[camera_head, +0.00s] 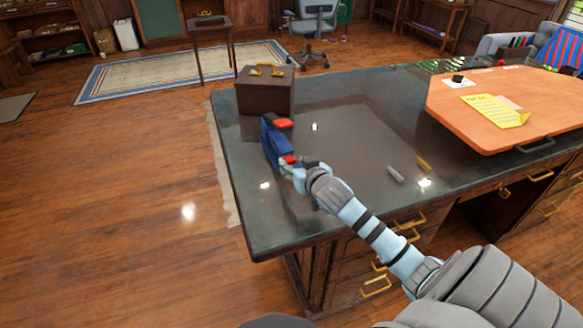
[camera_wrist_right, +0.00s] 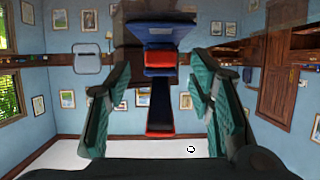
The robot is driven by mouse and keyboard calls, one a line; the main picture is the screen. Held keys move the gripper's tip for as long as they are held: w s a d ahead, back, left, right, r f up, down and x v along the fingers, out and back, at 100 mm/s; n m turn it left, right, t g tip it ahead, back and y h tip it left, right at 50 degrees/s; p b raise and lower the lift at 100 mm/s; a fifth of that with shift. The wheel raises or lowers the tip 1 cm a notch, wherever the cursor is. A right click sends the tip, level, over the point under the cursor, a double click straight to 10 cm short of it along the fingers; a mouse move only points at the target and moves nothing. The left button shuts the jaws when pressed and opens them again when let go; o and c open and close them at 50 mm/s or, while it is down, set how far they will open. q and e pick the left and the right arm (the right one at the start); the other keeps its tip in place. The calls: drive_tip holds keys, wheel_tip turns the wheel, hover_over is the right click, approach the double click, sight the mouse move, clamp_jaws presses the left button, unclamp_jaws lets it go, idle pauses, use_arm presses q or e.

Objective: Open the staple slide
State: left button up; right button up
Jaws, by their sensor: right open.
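A blue and red stapler (camera_head: 269,143) is on the dark glossy desk near its left edge. Red parts show at its far and near ends. My right gripper (camera_head: 296,166) is at the stapler's near end, with its arm reaching in from the lower right. In the right wrist view the stapler (camera_wrist_right: 158,58) shows ahead, between the two teal-padded fingers of the open right gripper (camera_wrist_right: 160,105). A dark blue strip with a red end extends from it towards the fingers. Clear space shows on both sides of the strip. My left gripper is not in view.
The desk (camera_head: 345,128) carries a brown box (camera_head: 265,96) with yellow handles just behind the stapler. Two small cylinders (camera_head: 395,174) lie to the right. An orange board (camera_head: 470,122) with a yellow paper (camera_head: 496,111) is farther right. The desk's middle is clear.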

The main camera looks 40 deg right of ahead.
drive_tip(key=x, duration=0.2)
drive_tip(key=shift+w+f, duration=0.1)
drive_tip(key=shift+w, duration=0.25)
clamp_jaws()
